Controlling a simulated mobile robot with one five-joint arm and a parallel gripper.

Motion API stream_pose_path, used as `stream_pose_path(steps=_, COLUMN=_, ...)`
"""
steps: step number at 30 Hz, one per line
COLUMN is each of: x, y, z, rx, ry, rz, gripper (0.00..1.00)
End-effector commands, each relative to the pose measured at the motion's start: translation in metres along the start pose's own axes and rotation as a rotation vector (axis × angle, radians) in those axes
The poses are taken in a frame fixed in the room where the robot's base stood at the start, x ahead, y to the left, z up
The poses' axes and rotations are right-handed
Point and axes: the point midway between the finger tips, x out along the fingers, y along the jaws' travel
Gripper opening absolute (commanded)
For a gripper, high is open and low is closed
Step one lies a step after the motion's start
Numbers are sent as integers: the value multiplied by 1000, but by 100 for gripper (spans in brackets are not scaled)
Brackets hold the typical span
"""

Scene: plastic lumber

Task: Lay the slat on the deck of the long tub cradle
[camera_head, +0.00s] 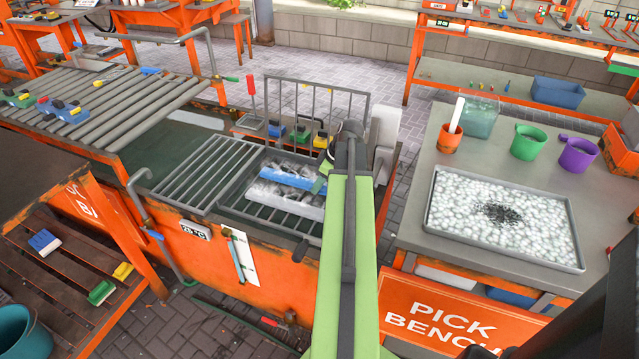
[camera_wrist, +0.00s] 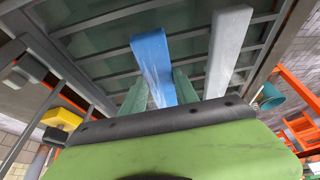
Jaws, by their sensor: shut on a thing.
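A blue slat (camera_head: 287,179) is over the barred deck of the cradle (camera_head: 252,213) in the long orange tub (camera_head: 215,245). In the wrist view the blue slat (camera_wrist: 152,55) runs between my green fingers, with deck bars (camera_wrist: 105,50) beyond it. My gripper (camera_wrist: 160,93) is shut on it. I cannot tell if the slat touches the deck. A pale grey slat (camera_head: 285,201) lies beside it, nearer the camera; it also shows in the wrist view (camera_wrist: 228,45).
A tall wire rack (camera_head: 318,105) stands behind the cradle. A barred grate (camera_head: 205,170) lies left of it. A bench to the right (camera_head: 408,190) holds a tray of white beads (camera_head: 440,200) and cups. A roller table (camera_head: 110,105) is at left.

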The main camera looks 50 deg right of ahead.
Motion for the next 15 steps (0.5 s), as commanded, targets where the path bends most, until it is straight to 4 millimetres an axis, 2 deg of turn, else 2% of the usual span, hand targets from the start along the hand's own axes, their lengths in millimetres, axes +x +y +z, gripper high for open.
stream_pose_path(steps=15, x=9, y=0, z=4, rx=1, ry=0, rz=0, gripper=0)
